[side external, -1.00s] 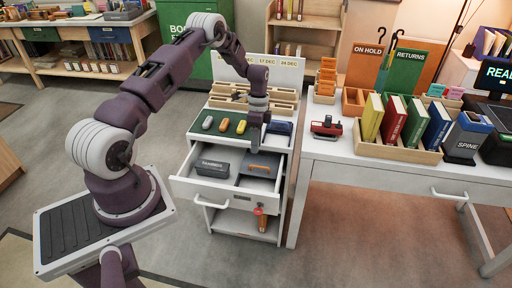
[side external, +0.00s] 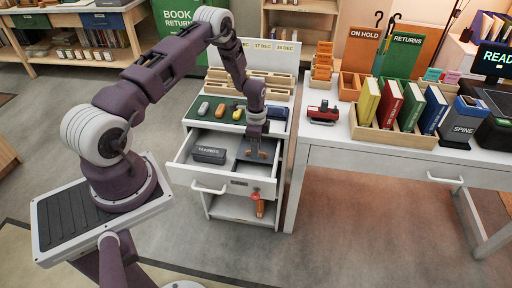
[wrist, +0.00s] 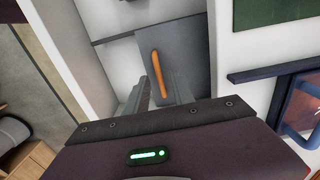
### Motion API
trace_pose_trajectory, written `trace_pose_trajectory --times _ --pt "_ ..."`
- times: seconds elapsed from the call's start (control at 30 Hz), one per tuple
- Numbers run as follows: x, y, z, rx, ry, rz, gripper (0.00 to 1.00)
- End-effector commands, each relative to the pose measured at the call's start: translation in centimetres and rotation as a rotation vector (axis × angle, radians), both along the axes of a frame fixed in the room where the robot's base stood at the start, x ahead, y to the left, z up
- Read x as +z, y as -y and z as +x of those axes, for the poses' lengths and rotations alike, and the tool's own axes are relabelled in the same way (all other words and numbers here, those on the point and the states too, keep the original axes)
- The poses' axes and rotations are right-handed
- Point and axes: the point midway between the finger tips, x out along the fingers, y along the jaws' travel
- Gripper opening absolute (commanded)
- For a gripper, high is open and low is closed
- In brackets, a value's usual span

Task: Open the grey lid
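The grey lid (wrist: 188,50) lies in the right part of the open white drawer (side external: 222,178) and carries a long orange handle (wrist: 160,74). In the side view my gripper (side external: 257,153) points down into the drawer over the lid and hides part of it. In the wrist view my gripper (wrist: 163,88) has its two fingers apart, with the near end of the handle between them. I see no finger closed on the handle. Whether the fingertips touch the lid cannot be told.
A dark labelled box (side external: 209,155) sits in the drawer left of the lid. Small coloured items, including a yellow one (side external: 238,114), lie on the green top above. A red stamp-like object (side external: 323,112) and a book crate (side external: 395,137) stand on the right-hand table.

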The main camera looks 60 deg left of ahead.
Motion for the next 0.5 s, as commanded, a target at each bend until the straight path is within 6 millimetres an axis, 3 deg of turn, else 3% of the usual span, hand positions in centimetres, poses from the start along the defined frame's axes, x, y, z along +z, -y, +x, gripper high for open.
trace_pose_trajectory --times 0.03,0.2,0.5 --pt "0.02 -0.01 0.01 0.000 0.000 0.000 0.30" --pt "0.04 -0.01 0.01 0.000 0.000 0.000 0.00" --pt "0.06 -0.02 0.02 0.001 0.000 0.000 0.00"
